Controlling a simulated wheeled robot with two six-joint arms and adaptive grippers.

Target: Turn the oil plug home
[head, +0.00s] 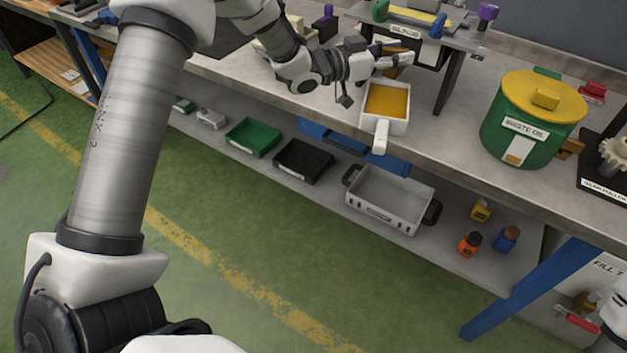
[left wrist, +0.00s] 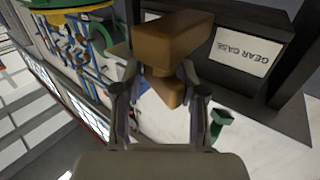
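The oil plug is most likely the tan-brown T-shaped piece (left wrist: 178,42) in the left wrist view, with a wide block and a narrower stem. It stands beside a dark case (left wrist: 268,18) labelled GEAR CASE. My left gripper (left wrist: 161,75) has its fingers apart, on either side of the plug; a gap shows on the left of the stem. In the head view my left gripper (head: 408,54) reaches over the bench, just above a white pan of amber oil (head: 384,138). My right gripper is out of view.
A green waste-oil can with a yellow lid (head: 512,150) stands right of the pan. A raised plate on dark legs (head: 449,83) is behind my gripper. Bins, a grey crate (head: 384,212) and small bottles fill the lower shelf. The green floor in front is clear.

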